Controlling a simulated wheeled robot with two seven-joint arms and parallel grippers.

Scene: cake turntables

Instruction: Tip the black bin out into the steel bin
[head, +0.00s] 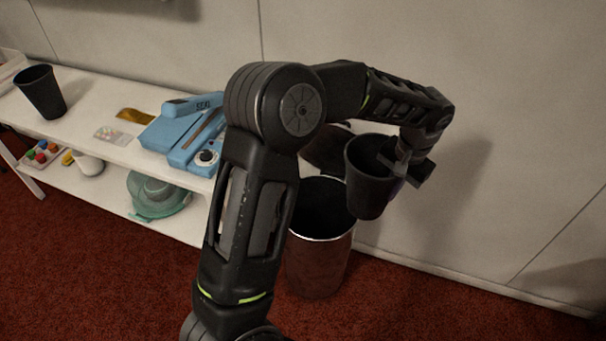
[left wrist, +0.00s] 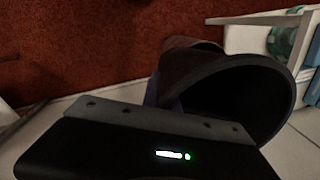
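The black bin (head: 368,190) hangs nearly upright from my left gripper (head: 402,163), which grips it at its right upper side. It is above and just right of the steel bin (head: 320,262), whose dark mouth shows below my arm. In the left wrist view the black bin's rim and dark mouth (left wrist: 285,82) fill the middle right, beyond my gripper's body. The black bin's contents are too dark to make out. My right gripper is not in view.
A white shelf table (head: 90,95) stands at the left, with another black bin (head: 42,92) and a blue sealing machine (head: 185,135) on top. A teal round item (head: 155,195) is on its lower shelf. A pale wall is behind; red carpet is clear at the right.

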